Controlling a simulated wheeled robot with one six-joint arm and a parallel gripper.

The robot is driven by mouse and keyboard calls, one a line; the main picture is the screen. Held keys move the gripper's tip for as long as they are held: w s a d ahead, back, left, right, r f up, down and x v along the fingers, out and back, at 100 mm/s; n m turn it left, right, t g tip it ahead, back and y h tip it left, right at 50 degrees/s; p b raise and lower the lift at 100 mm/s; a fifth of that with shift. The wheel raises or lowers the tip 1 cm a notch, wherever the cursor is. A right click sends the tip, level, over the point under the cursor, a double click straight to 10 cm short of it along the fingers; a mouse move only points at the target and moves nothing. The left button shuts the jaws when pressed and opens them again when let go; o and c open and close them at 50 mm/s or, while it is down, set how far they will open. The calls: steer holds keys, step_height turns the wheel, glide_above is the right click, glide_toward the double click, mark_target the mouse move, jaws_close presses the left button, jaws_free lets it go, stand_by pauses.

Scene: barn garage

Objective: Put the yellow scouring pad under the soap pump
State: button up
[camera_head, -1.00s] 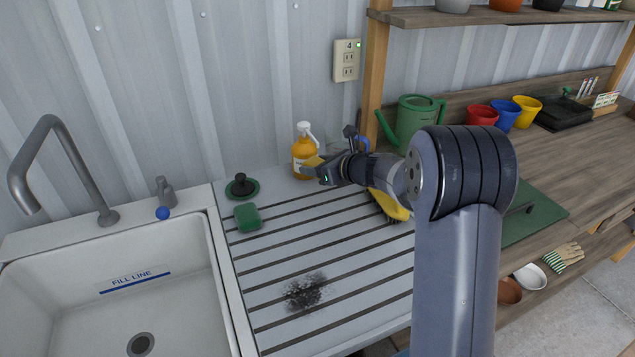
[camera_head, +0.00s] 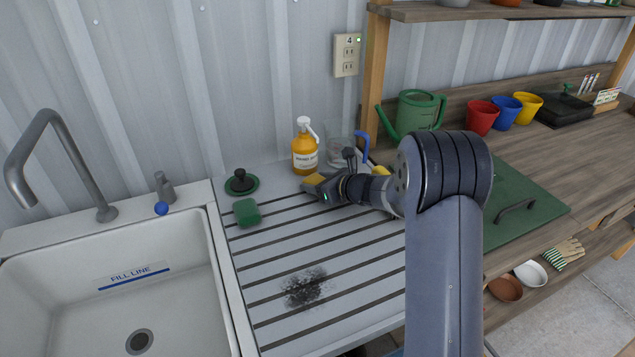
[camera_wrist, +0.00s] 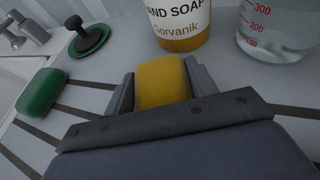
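The yellow scouring pad (camera_wrist: 162,82) is between the two fingers of my gripper (camera_wrist: 160,90) in the wrist view, with both fingers against its sides. In the head view the pad (camera_head: 314,179) shows at the tip of my gripper (camera_head: 318,187), low over the drainboard; whether it touches the surface I cannot tell. The soap pump (camera_head: 305,152) is an orange bottle with a white pump head, standing upright at the back of the drainboard. Its labelled lower part (camera_wrist: 180,22) shows just beyond the pad, apart from it in the wrist view.
A green scouring pad (camera_head: 247,212) and a dark green plug (camera_head: 241,184) lie to the left. A clear measuring beaker (camera_wrist: 278,25) stands right of the soap pump. The sink (camera_head: 110,290) is at left. A dark smudge (camera_head: 305,287) marks the otherwise clear front drainboard.

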steer(key=o, duration=0.5)
steer(key=shift+r, duration=0.2)
steer(key=v, duration=1.2)
